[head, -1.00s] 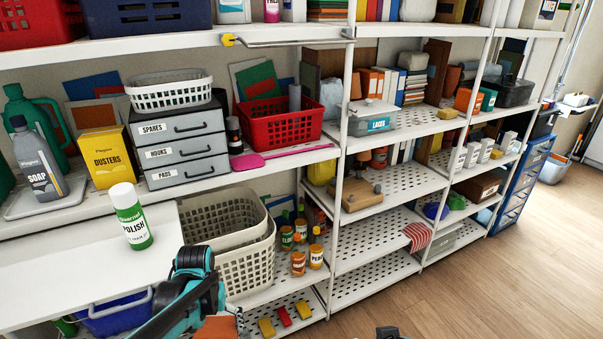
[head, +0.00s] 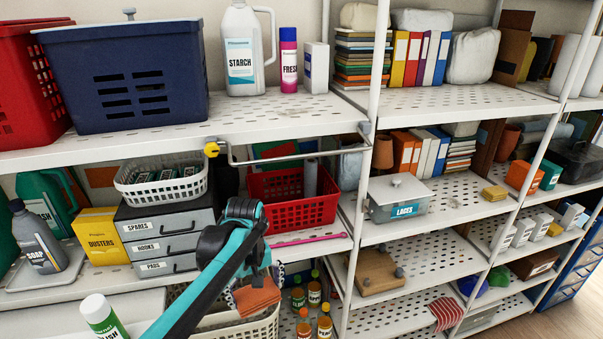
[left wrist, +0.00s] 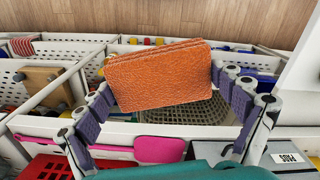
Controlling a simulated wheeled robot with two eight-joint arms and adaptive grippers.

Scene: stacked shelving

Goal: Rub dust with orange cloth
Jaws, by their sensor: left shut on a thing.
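My left gripper (head: 255,278) is shut on the folded orange cloth (head: 258,296). The cloth hangs at the fingertips in front of the middle shelf edge, above the cream basket. In the left wrist view the cloth (left wrist: 160,75) is a thick, textured pad between the two sets of purple-padded fingers (left wrist: 163,100), clear of any shelf surface. My right gripper is not in view.
A yellow-ended metal rail (head: 295,157) runs along the upper shelf (head: 290,112) edge. On that shelf stand a blue crate (head: 125,80), starch jug (head: 243,50) and spray can (head: 288,60). A polish can (head: 103,318) stands lower left. The red basket (head: 290,212) is behind my gripper.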

